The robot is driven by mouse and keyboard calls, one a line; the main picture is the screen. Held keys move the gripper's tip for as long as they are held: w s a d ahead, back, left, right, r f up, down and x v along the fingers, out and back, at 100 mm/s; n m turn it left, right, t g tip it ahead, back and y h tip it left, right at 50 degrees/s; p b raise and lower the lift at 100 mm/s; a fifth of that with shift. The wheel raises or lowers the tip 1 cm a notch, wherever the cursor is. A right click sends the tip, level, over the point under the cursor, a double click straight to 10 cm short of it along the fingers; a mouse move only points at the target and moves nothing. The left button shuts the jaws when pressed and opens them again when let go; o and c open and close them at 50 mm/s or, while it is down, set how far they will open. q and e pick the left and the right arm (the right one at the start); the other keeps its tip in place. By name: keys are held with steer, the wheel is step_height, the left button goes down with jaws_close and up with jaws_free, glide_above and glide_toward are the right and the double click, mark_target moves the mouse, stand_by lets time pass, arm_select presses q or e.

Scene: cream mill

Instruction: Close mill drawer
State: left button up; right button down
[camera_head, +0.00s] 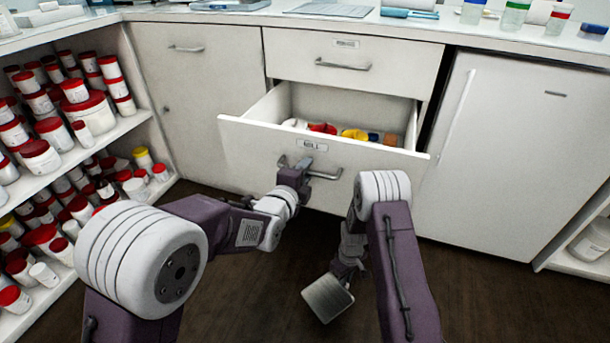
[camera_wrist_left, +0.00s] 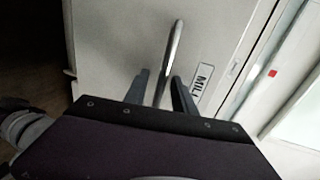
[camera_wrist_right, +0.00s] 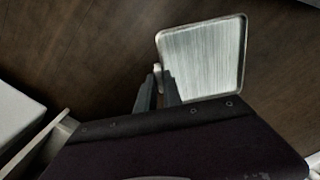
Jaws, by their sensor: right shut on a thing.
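The mill drawer (camera_head: 265,140), labelled MILL, is pulled out below a shut top drawer. Several items with red and yellow parts lie inside it. Its bar handle (camera_head: 325,174) also shows in the left wrist view (camera_wrist_left: 172,55). My left gripper (camera_head: 303,163) is at the left part of this handle. Its fingers (camera_wrist_left: 162,92) stand apart on either side of the bar. I cannot tell whether they touch it. My right gripper (camera_head: 345,268) is low in front of the drawer, shut on a flat square metal piece (camera_wrist_right: 200,60), clear of the drawer.
Open shelves (camera_head: 150,125) with many red-lidded jars stand at the left. A white cabinet door (camera_head: 195,90) is left of the drawers and a white appliance (camera_head: 510,150) is right. The counter (camera_head: 460,35) above carries trays and bottles. The wood floor (camera_head: 440,290) is clear.

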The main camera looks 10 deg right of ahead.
arm_select(q)
jaws_close()
stand_by(1.4)
